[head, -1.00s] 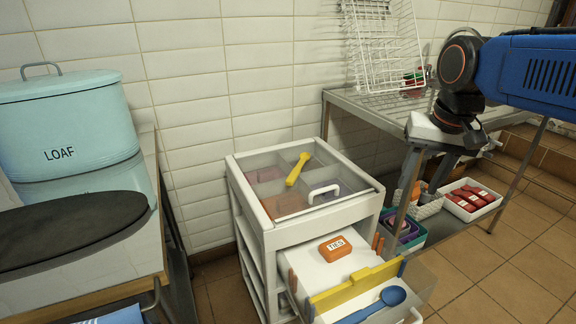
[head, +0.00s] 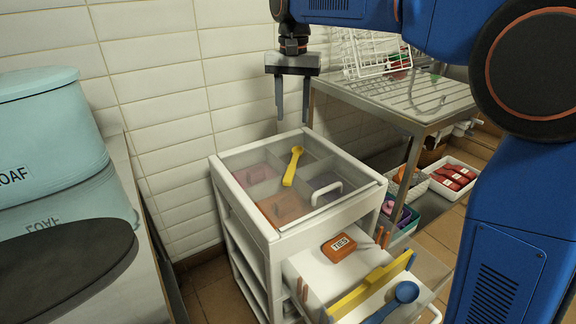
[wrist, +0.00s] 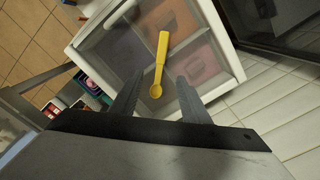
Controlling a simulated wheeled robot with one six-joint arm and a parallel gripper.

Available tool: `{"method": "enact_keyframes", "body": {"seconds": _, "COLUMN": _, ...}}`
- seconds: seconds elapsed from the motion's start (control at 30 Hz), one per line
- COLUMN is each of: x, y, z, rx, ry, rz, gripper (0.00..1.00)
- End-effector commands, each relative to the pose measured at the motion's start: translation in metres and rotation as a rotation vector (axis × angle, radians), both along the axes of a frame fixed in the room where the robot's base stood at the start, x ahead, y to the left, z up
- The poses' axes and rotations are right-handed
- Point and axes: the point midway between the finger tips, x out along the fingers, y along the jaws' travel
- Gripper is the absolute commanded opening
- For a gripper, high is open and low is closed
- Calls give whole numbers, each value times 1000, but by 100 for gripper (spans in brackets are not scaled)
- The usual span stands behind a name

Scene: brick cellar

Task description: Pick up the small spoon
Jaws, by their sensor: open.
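A small yellow spoon (head: 292,168) lies on the clear lid (head: 262,158) of the white drawer unit. In the wrist view the yellow spoon (wrist: 161,55) shows between my finger tips, its bowl toward me. A blue spoon (head: 405,292) with a wider bowl lies in the pulled-out drawer below. My gripper (head: 292,116) is open and empty, pointing down above the back of the unit. It is apart from the yellow spoon. In the wrist view both fingers of my gripper (wrist: 158,82) are spread.
The open drawer holds an orange tin marked TIES (head: 339,244) and a yellow divider (head: 372,284). A lid handle (head: 326,193) stands up near the spoon. A metal rack table (head: 410,100) is at right, a LOAF bin (head: 50,140) at left.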

Motion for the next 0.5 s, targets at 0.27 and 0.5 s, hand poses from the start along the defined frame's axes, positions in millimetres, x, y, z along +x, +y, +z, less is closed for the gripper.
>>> {"method": "enact_keyframes", "body": {"seconds": 0.27, "x": -1, "y": 0, "z": -45, "rx": -1, "ry": 3, "rz": 0, "gripper": 42}}
{"method": "enact_keyframes", "body": {"seconds": 0.5, "x": -1, "y": 0, "z": -88, "rx": -2, "ry": 2, "rz": 0, "gripper": 42}}
